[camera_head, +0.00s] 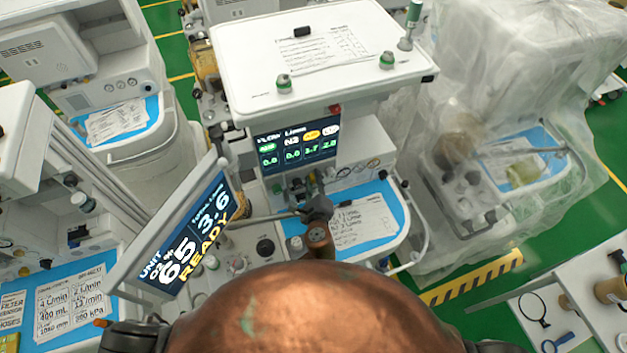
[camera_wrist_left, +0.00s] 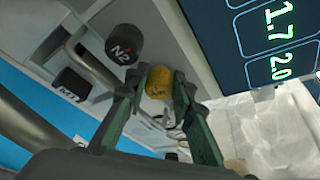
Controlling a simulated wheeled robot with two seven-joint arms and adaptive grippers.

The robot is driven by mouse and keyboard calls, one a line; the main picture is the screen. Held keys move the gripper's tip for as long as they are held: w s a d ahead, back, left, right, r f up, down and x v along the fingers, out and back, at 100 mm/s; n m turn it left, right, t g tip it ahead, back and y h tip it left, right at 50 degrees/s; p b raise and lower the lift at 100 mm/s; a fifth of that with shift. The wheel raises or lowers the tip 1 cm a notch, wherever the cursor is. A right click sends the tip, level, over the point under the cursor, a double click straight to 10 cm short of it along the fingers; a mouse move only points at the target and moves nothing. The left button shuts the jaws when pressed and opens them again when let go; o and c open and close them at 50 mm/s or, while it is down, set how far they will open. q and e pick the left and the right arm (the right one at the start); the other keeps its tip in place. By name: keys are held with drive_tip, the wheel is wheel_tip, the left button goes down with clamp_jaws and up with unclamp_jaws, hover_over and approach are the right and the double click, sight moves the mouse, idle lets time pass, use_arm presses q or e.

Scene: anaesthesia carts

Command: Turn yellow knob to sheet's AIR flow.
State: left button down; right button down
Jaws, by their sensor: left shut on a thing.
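The yellow knob (camera_wrist_left: 158,83), marked AIR, sits between the fingertips of my left gripper (camera_wrist_left: 161,80) in the left wrist view, and the gripper is shut on it. In the head view my left gripper (camera_head: 303,186) is at the front of the middle cart, just below its flow screen (camera_head: 297,143), and hides the yellow knob. The screen reads 1.7 under a yellow label and 2.0 beside it; two other values read 0.0. A printed sheet (camera_head: 365,222) lies on the blue mat at right; its small lines are not surely legible.
A tilted READY monitor (camera_head: 180,228) stands left of the arm. A plastic-covered cart (camera_head: 490,150) is at right.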

idle(0.4)
use_arm(q)
drive_tip(key=c, duration=1.9)
unclamp_jaws()
drive_tip(key=shift+c, duration=0.2)
drive_tip(key=v, duration=1.2)
